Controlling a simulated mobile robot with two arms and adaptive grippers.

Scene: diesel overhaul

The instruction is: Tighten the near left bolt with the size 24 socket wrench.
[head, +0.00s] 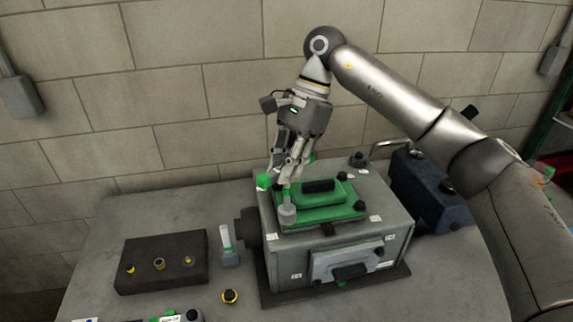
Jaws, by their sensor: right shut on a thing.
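My right gripper (290,172) reaches down from above, shut on a socket wrench (287,211). The wrench has green ends beside the fingers and a wide grey socket at the bottom. The socket stands roughly upright at the near left corner of the green cover (335,214) on the grey engine block (280,251). The near left bolt is hidden there, so I cannot tell whether the socket is fully seated on it. A dark bolt head (360,207) shows at the cover's near right corner. The socket size cannot be read. My left gripper is out of view.
A dark block (184,279) with several small fittings lies on the left of the table (123,218).

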